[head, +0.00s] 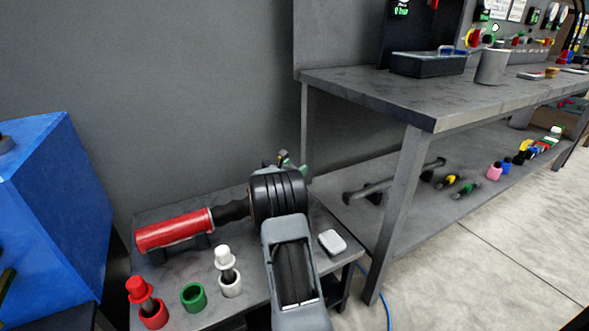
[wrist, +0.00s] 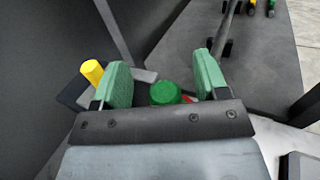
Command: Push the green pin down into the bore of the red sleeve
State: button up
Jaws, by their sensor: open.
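The green pin (wrist: 165,93) shows in the wrist view as a round green top between my gripper's two green fingers, nearer the left one, with gaps on both sides. A small red patch (wrist: 190,99) shows just right of it, perhaps the red sleeve; my gripper's dark palm bar hides what lies below. My gripper (wrist: 165,82) is open and holds nothing. In the head view my arm hides the pin, and only a bit of my gripper (head: 290,163) shows beyond the wrist. A red sleeve (head: 153,315) with a red pin tilted in it stands at the front left.
A yellow peg (wrist: 92,71) stands left of my left finger. On the low table (head: 185,262) are a green sleeve (head: 193,297), a white sleeve (head: 230,285) with a white pin, a red cylinder (head: 173,231) and a white block (head: 332,242). A workbench (head: 420,95) stands right.

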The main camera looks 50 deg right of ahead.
jog(key=shift+f, duration=0.25)
jog(key=s+a+p, duration=0.2)
jog(key=a+p, duration=0.2)
jog(key=a, duration=0.9)
jog(key=shift+a+r+p, duration=0.25)
jog(key=shift+a+p, duration=0.05)
jog(key=shift+a, duration=0.05)
